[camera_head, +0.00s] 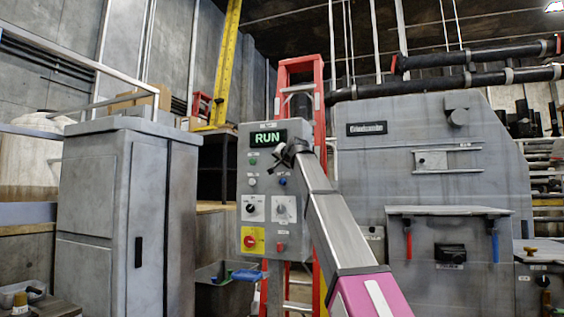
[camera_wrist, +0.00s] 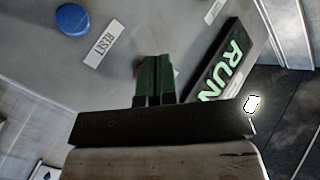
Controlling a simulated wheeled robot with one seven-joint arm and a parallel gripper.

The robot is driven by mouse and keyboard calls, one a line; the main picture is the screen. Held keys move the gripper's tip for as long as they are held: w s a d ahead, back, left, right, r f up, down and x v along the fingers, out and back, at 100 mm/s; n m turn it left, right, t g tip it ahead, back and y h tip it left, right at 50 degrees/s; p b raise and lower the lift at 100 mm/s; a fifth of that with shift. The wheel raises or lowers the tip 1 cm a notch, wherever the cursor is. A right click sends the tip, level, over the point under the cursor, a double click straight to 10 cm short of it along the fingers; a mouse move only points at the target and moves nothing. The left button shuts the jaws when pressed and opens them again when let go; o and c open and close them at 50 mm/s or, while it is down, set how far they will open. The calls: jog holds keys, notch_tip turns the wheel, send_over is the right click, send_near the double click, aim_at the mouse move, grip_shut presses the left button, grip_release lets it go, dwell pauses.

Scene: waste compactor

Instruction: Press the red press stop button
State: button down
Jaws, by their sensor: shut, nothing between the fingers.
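The grey control panel (camera_head: 243,200) stands in the middle of the head view. My gripper (camera_head: 281,156) is at its upper right, just below the lit RUN display (camera_head: 268,138). In the wrist view my gripper (camera_wrist: 155,62) is shut and empty, its green-grey fingertips pointing at the panel face. A trace of red shows at the fingertips' left edge, most of it hidden behind them; I cannot tell whether they touch it. Another red button (camera_head: 281,247) sits low on the panel. I cannot read which red control is press stop.
The blue button (camera_head: 283,181), labelled RESET in the wrist view (camera_wrist: 72,19), lies near my gripper. Green (camera_head: 253,162) and white (camera_head: 252,181) buttons, two knobs and a red-yellow switch (camera_head: 250,240) share the panel. A grey cabinet (camera_head: 120,210) stands left, a large machine (camera_head: 430,150) right.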

jog(key=shift+w, duration=0.15)
jog(key=shift+w+d, duration=0.15)
jog(key=shift+w, duration=0.1)
jog(key=shift+w+d, duration=0.15)
jog(key=shift+w, duration=0.35)
dwell(0.8)
jog(key=shift+s, duration=0.15)
jog(key=shift+s+a, duration=0.3)
jog(key=shift+s, duration=0.45)
jog(key=shift+s, duration=0.1)
jog(key=s, duration=0.1)
jog(key=s+a, duration=0.1)
jog(key=s, duration=0.2)
jog(key=shift+s+a, duration=0.25)
jog(key=shift+a, duration=0.1)
dwell(0.9)
